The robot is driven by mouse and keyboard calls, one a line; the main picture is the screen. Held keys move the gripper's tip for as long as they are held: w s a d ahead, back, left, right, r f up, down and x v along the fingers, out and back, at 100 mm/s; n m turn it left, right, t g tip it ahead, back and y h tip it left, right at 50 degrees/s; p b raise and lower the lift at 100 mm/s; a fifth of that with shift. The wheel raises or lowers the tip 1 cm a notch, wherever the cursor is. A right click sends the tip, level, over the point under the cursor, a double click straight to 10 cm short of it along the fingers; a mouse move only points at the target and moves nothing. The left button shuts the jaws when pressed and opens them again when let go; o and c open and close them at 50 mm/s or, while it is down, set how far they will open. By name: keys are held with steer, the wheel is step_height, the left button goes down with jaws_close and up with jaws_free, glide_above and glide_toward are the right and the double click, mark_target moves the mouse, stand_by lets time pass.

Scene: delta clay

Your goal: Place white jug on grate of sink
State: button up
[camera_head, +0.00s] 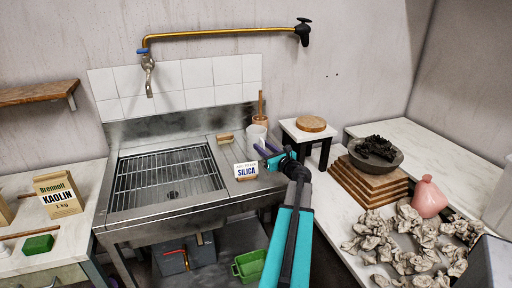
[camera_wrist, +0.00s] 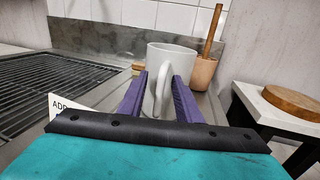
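The white jug (camera_wrist: 168,58) stands upright on the right side of the sink's metal drainboard, its handle facing my gripper. In the head view the jug (camera_head: 257,132) is partly hidden. My gripper (camera_head: 263,149) is open, its purple fingers on either side of the jug's handle; in the wrist view a gap shows between the fingers (camera_wrist: 159,95) and the handle. The sink's grate (camera_head: 167,172) is a wire rack over the basin, empty, left of the jug. It also shows at the left of the wrist view (camera_wrist: 50,85).
A silica packet (camera_head: 246,171) stands just left of my gripper. A clay-coloured pot (camera_wrist: 203,72) with a wooden stick is behind the jug. A small stand with a round board (camera_head: 311,123) is to the right. The tap (camera_head: 148,75) hangs above the grate.

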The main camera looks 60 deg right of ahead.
stand_by(0.5)
jaws_close()
steer(key=shift+r, duration=0.1)
steer(key=shift+r+b, duration=0.45)
steer(key=shift+r, duration=4.5)
